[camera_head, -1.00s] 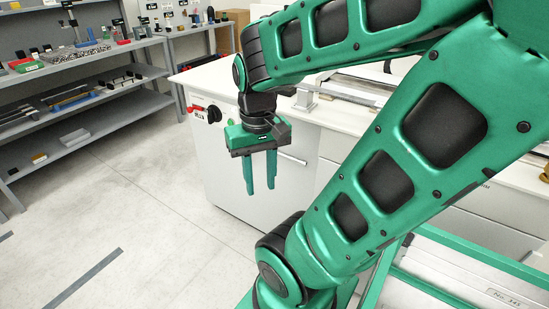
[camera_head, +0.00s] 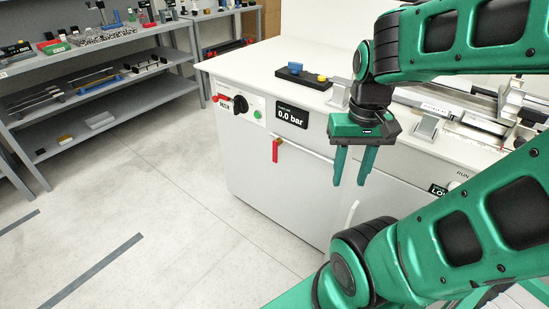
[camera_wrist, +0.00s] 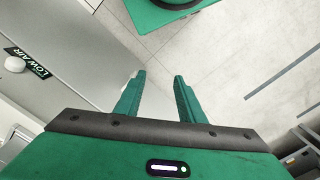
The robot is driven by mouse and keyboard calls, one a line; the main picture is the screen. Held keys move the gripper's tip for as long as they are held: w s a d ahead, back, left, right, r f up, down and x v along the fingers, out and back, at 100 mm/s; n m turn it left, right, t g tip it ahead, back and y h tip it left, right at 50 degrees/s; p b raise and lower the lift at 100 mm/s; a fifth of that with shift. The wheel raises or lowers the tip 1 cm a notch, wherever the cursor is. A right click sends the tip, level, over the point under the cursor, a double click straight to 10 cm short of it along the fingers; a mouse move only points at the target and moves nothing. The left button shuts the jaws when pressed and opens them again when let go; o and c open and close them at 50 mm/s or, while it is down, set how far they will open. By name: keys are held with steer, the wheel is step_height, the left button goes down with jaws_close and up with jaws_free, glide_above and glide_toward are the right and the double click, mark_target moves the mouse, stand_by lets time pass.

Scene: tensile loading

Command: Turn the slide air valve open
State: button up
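A red lever (camera_head: 275,150) hangs straight down from a small brass-coloured fitting on the white cabinet's front, below the pressure display. It looks like a valve handle, but no label for it can be read. The display (camera_head: 291,114) reads 0.0 bar. My gripper (camera_head: 352,182) points down in front of the cabinet, to the right of the red lever and apart from it. Its two green fingers are spread with nothing between them. In the wrist view the open fingers (camera_wrist: 160,77) have only floor beyond them, and the lever is not visible.
The cabinet front also carries a red switch (camera_head: 221,99), a black knob (camera_head: 240,104) and a green button (camera_head: 257,115). A LOW AIR label (camera_wrist: 27,63) and a white round part (camera_wrist: 14,64) show in the wrist view. Open floor (camera_head: 180,220) lies left of the cabinet.

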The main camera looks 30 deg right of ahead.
steer(key=w+d+f+n+g+h, duration=0.2)
steer(key=w+d+f+n, duration=0.3)
steer(key=w, duration=0.5)
steer(key=n+t+h, duration=0.8)
steer(key=n+h, duration=0.7)
steer(key=n, duration=0.8)
glide_toward(274, 156)
steer(key=x, duration=1)
steer(key=shift+d, duration=0.25)
